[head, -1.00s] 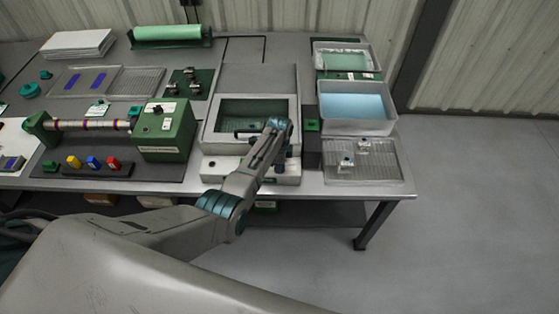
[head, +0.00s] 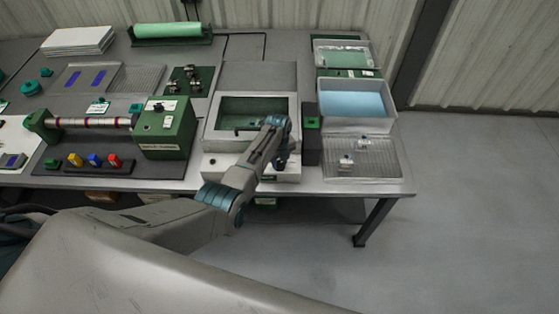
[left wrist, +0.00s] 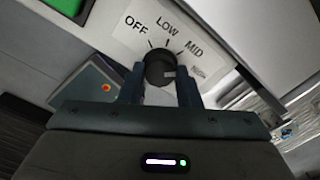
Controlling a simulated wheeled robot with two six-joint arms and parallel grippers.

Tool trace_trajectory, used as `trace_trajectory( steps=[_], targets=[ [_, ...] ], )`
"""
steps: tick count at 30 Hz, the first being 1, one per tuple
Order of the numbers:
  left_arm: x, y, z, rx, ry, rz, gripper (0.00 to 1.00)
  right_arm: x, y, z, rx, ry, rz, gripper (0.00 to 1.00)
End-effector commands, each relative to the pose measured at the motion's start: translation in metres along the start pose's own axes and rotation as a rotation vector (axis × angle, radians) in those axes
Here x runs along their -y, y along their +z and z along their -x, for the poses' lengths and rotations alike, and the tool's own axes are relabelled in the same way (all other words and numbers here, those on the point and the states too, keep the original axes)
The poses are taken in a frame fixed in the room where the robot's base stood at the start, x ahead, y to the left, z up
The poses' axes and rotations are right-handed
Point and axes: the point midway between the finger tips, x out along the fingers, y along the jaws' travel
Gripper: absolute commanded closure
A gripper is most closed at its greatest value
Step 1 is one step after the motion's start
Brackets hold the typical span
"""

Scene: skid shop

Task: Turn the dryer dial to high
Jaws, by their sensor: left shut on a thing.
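The dryer (head: 222,146) is a pale box with a dark green opening near the table's front edge. Its dark round dial (left wrist: 159,68) shows in the left wrist view on a white plate marked OFF, LOW, MID and a fainter HIGH at the right. The dial's light pointer mark points right, toward the HIGH label. My left gripper (head: 281,160) is at the dryer's front right, and its arm hides the dial in the head view. In the left wrist view its fingers (left wrist: 162,78) are shut on the dial, one on each side. My right gripper is not in view.
A red button (left wrist: 106,88) shows left of the dial. A dark box with a green top (head: 312,123) stands close right of the dryer. A clear tray of blue liquid (head: 325,109) and a ribbed tray (head: 385,172) are farther right. A green machine (head: 150,152) stands left.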

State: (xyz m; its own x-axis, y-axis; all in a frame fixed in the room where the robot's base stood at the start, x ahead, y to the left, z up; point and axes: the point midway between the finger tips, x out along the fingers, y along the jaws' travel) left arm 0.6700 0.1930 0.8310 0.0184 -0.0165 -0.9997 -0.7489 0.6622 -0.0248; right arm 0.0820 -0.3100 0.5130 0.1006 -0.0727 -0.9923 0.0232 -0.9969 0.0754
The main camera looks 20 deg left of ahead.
Motion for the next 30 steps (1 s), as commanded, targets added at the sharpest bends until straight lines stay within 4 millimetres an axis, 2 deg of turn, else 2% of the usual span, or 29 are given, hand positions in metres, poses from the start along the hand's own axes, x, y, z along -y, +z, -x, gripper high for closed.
trace_trajectory(
  steps=[12, 29, 30],
  targets=[
    [0.0004, -0.0001, 0.0002, -0.005, -0.001, -0.19, 0.92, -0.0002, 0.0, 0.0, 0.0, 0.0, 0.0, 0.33],
    [0.0003, -0.0001, 0.0002, -0.006, -0.001, -0.218, 0.92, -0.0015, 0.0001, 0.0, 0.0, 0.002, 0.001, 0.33],
    [0.0003, -0.0001, 0.0002, -0.006, -0.001, -0.218, 0.64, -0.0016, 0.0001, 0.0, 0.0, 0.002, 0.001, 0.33]
  ],
)
